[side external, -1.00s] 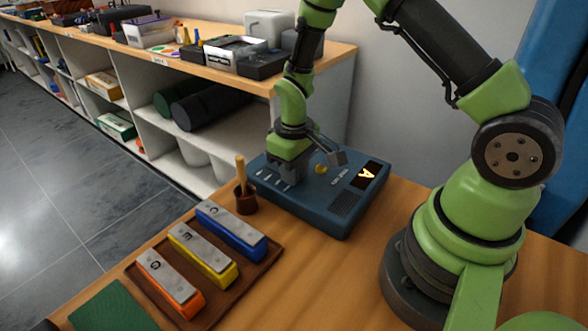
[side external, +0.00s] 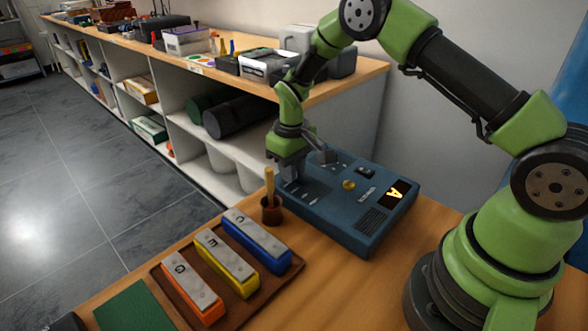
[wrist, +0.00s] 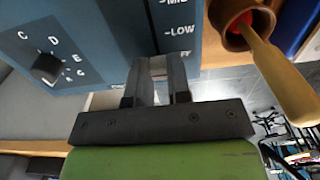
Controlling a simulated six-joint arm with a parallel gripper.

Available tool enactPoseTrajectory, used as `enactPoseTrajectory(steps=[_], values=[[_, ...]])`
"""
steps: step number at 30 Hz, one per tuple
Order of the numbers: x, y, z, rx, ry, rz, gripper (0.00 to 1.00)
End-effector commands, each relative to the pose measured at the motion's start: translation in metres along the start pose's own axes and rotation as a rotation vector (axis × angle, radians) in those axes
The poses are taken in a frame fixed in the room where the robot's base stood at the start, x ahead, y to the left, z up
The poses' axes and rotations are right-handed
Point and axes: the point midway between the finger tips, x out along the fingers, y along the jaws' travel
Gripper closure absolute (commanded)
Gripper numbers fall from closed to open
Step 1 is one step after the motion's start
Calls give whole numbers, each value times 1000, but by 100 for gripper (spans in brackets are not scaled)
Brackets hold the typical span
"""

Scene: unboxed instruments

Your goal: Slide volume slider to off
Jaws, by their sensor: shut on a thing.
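The blue sound box (side external: 345,215) lies on the wooden table, and its panel also shows in the wrist view (wrist: 95,30). In the wrist view a slider slot runs beside the labels MID and LOW (wrist: 181,30), with a partly hidden label ending in FF below them. My gripper (wrist: 158,64) is shut at this slot, its tips level with that lowest label near the panel's edge. The slider knob is hidden between the fingers. In the side view my gripper (side external: 288,176) points down at the box's far-left part.
A brown cup with a wooden mallet (side external: 270,205) stands close beside the box and gripper. A tray (side external: 275,292) holds blue, yellow and orange chime bars. A dial (wrist: 47,67) with letters sits on the panel. Shelves (side external: 150,85) stand behind.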

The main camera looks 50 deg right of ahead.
Motion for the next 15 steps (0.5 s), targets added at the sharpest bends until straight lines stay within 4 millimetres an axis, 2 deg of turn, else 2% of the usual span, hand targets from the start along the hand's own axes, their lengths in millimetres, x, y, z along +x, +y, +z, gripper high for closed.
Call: enactPoseTrajectory(steps=[1, 4, 12, 15], values=[[-1, 0, -2, -4, 11, 2, 78], [-1, 0, -2, -3, 10, 1, 55], [-1, 0, -1, -2, 7, 1, 55], [-7, 0, -2, -2, 8, 1, 55]])
